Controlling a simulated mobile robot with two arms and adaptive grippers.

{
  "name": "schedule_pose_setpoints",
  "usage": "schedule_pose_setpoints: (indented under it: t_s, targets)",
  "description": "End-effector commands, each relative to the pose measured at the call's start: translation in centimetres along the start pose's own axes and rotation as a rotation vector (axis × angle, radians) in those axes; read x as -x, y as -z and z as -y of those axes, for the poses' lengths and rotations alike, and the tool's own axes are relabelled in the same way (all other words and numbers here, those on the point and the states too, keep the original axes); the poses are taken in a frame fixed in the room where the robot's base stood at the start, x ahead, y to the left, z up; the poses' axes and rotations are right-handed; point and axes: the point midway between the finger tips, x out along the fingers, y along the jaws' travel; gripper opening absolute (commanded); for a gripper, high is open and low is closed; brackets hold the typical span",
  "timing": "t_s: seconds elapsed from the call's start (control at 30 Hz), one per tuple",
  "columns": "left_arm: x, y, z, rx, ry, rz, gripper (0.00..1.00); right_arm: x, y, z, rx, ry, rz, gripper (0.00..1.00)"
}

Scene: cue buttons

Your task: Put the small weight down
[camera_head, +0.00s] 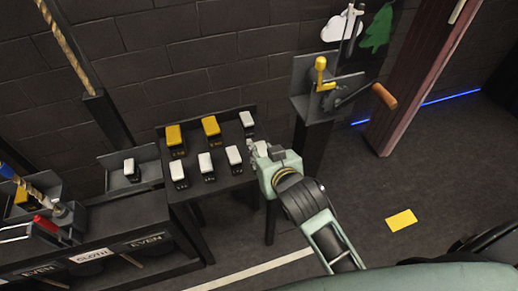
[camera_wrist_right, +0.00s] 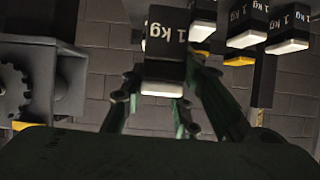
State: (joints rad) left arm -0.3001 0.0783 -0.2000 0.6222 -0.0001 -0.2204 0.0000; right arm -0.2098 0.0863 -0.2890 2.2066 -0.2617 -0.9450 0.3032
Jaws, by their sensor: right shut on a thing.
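My right gripper (camera_head: 259,153) is shut on a small weight (camera_head: 262,146), black with a white end, just off the right edge of the dark weight table (camera_head: 220,194). In the right wrist view this weight (camera_wrist_right: 165,60), marked 1 kg, sits between the fingers of the gripper (camera_wrist_right: 163,90). Similar small weights stand on the table: one at the back right (camera_head: 247,119) and a front row including one near my gripper (camera_head: 234,155). I cannot tell whether the held weight touches anything. My left gripper is not in view.
Two larger yellow-topped weights (camera_head: 210,126) stand at the table's back. A small weight (camera_head: 130,166) sits on a separate tray at left. A yellow-handled crank stand (camera_head: 316,92) rises right of the table. Open floor (camera_head: 365,195) lies at right.

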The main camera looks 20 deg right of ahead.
Motion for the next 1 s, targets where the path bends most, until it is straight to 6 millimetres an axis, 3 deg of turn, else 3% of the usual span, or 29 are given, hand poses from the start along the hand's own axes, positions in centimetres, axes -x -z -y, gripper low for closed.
schedule_pose_setpoints:
  t_s: [0.4, 0.67, 1.0]
  targets:
    - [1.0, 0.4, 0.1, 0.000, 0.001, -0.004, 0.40, -8.5, 0.1, -2.2, 0.000, -0.001, -0.011, 0.00]
    - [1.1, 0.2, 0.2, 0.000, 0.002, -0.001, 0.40, -10.3, -0.2, -2.6, -0.001, 0.001, -0.011, 0.00]
    - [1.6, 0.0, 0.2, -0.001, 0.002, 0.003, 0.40, -12.1, -3.5, -2.6, -0.001, 0.001, -0.009, 0.00]
